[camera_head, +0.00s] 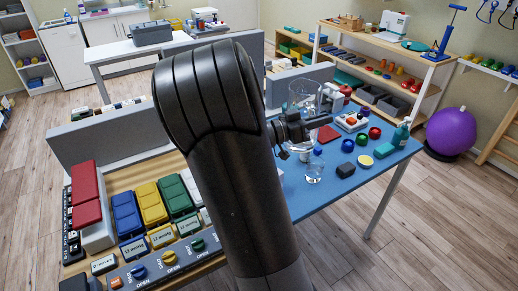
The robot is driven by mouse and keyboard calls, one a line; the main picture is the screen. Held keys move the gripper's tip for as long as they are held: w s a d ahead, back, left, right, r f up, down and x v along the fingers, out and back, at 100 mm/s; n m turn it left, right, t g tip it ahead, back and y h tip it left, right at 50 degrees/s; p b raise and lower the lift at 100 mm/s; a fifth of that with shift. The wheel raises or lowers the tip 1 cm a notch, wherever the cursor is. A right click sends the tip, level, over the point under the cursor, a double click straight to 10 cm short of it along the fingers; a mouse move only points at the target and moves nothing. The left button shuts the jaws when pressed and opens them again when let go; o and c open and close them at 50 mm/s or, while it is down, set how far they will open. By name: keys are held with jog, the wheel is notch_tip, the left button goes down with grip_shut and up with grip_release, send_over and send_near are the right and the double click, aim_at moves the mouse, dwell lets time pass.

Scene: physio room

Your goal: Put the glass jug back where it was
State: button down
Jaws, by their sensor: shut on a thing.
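The clear glass jug (304,92) shows above and behind my gripper (318,123), over the blue table top (345,192). My gripper is shut on the jug, near the table's back left part. The gripper and wrist hide part of the jug, and I cannot tell whether its base touches the table. A small clear glass (314,172) stands on the table just in front of my gripper.
A purple ball (451,131) is on the floor. A grey partition (110,135) is at left.

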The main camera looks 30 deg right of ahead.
jog(key=w+d+n+t, duration=0.5)
jog(key=w+d+t, duration=0.35)
jog(key=w, duration=0.35)
jog(key=w+a+f, duration=0.3)
jog(key=w+f, duration=0.2)
jog(key=f, duration=0.3)
jog(key=w+a+f, duration=0.3)
jog(key=w+f, duration=0.2)
jog(key=f, duration=0.3)
jog(key=shift+a+f, duration=0.25)
jog(key=shift+f, duration=0.05)
jog(key=shift+w, duration=0.1)
jog(key=c, duration=1.4)
grip_release()
jog(key=shift+f, duration=0.1)
